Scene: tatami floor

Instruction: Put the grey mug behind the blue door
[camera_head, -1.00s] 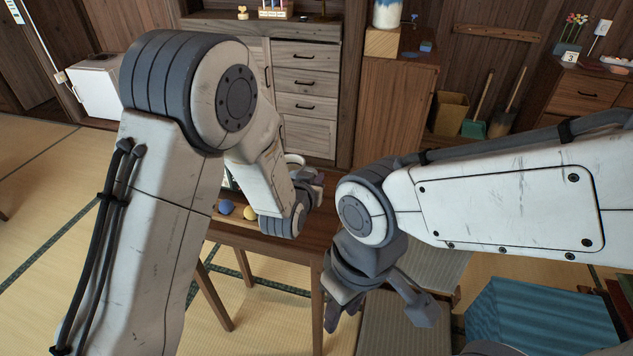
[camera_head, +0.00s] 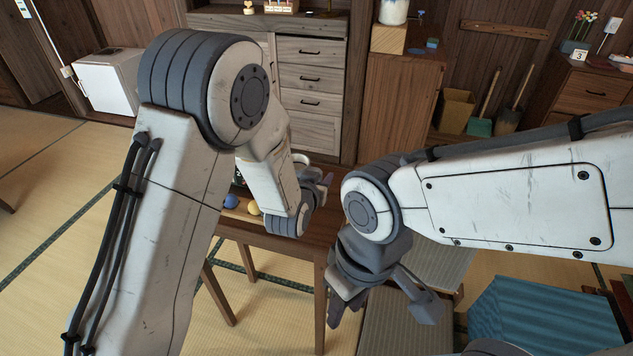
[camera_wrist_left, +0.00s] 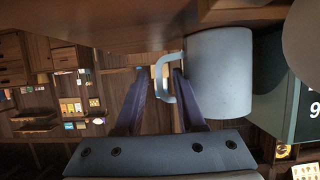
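The grey mug (camera_wrist_left: 222,75) is in the left wrist view, close in front of my left gripper (camera_wrist_left: 160,90). Its handle (camera_wrist_left: 159,78) points toward the gap between the fingers. The right finger overlaps the handle's loop, and the left finger is apart from it. The gripper is open; I cannot tell whether a finger touches the handle. My right gripper (camera_head: 383,308) is open and empty, low in front. No blue door is clearly visible.
The wooden table (camera_head: 262,240) carries a blue ball (camera_head: 231,201) and a yellow ball (camera_head: 253,208). A dark block with white digits (camera_wrist_left: 285,105) stands beside the mug. A drawer cabinet (camera_head: 312,103) is behind. Seats and a blue ribbed box (camera_head: 545,318) are at right.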

